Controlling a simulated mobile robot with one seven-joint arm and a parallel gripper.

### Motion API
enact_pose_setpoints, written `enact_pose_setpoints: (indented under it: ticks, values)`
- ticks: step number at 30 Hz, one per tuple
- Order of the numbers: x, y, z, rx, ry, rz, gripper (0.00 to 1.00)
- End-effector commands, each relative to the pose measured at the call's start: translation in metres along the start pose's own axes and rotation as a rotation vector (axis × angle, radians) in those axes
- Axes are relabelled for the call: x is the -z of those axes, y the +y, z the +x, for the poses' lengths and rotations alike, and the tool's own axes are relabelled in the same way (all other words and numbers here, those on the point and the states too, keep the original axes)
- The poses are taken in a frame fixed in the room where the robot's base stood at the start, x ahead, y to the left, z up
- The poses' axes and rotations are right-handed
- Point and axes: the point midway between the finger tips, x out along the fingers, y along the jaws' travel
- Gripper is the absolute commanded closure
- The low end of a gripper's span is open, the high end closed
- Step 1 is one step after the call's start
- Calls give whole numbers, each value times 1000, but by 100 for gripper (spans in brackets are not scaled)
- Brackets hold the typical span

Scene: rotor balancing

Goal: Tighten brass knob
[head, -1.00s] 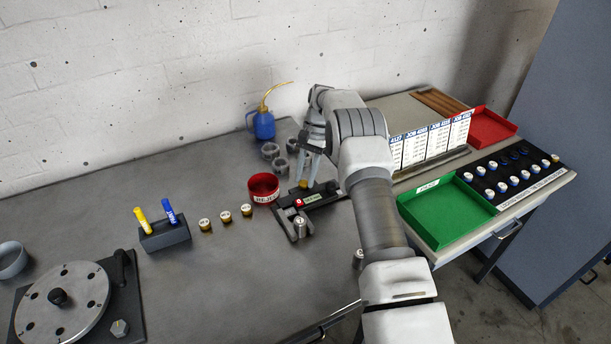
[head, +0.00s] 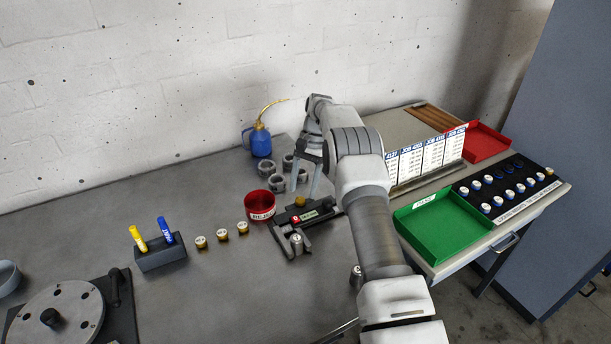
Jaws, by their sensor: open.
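The small brass knob (head: 299,201) sits on top of a dark fixture (head: 318,213) that carries a red tag and a small green display. My gripper (head: 304,192) points down at the fixture with its two fingers spread apart. The fingertips are just above and around the knob in this view. The gripper looks empty. I cannot tell whether a finger touches the knob. My arm hides the right end of the fixture.
A red REJECT bowl (head: 261,206) stands close left of the fixture. Grey rings (head: 276,183) and a blue oil can (head: 260,141) are behind. Brass-coloured pieces (head: 222,235), a marker holder (head: 160,252) and a disc rig (head: 60,315) are left. A green tray (head: 443,225) is right.

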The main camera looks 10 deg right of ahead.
Motion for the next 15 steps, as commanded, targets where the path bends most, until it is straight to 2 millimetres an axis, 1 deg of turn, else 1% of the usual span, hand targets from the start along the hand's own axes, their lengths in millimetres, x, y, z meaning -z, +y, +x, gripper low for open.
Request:
enact_pose_setpoints:
  ticks: [1,6,15]
  values:
    - [1,0,-9,2,3,0,33]
    - [0,0,-32,2,3,1,33]
    - [0,0,-50,1,1,1,33]
